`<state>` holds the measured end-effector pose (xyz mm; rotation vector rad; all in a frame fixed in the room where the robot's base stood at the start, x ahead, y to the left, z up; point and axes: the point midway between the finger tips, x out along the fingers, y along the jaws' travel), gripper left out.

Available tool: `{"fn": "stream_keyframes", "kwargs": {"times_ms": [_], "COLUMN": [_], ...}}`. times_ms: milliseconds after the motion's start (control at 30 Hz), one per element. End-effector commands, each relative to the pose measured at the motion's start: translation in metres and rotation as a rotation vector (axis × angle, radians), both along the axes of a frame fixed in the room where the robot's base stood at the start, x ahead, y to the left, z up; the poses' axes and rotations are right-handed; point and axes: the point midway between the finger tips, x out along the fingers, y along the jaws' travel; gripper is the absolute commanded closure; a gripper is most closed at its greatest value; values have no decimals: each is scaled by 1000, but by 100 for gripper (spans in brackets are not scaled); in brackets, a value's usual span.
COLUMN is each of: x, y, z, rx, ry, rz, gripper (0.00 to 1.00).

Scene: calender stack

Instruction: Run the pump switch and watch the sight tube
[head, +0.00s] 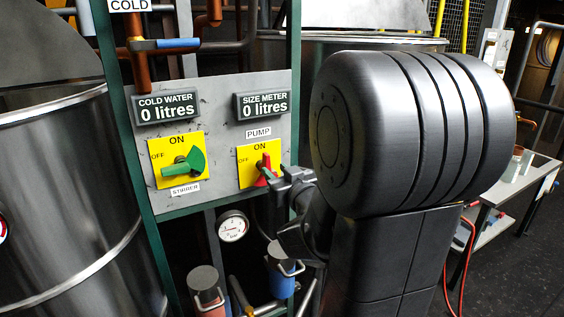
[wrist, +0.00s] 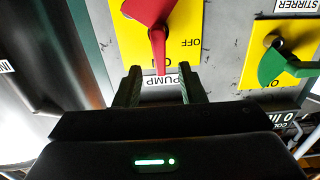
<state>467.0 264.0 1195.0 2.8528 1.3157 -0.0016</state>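The pump switch (head: 266,167) has a red handle on a yellow plate marked OFF and ON, with the PUMP label (head: 258,133) above. Its narrow end points up, toward ON. The wrist view is upside down; there the red handle (wrist: 152,14) reaches down with its tip between my fingertips. My gripper (head: 281,180) is close in front of the switch. In the wrist view my gripper (wrist: 159,80) is open, with a gap on both sides of the tip. The size meter (head: 263,105) reads 0 litres. I cannot pick out a sight tube.
The green stirrer switch (head: 184,163) is to the left, its narrow end toward OFF. The cold water meter (head: 166,107) reads 0 litres. A pressure gauge (head: 232,226) hangs below the panel. A steel tank (head: 70,190) stands at left, a side table (head: 530,165) at right.

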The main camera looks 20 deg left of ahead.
Motion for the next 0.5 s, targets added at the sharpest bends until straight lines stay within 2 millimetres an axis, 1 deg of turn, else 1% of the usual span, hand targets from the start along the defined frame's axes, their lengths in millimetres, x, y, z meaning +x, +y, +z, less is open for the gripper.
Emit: {"fn": "stream_keyframes", "kwargs": {"times_ms": [33, 200, 333, 500], "x": [6, 21, 28, 31], "y": [7, 24, 32, 36], "z": [2, 2, 1, 1], "rx": [-1, 1, -1, 1], "ry": [1, 1, -1, -1], "rz": [1, 0, 0, -1], "gripper": [64, 64, 64, 64]}}
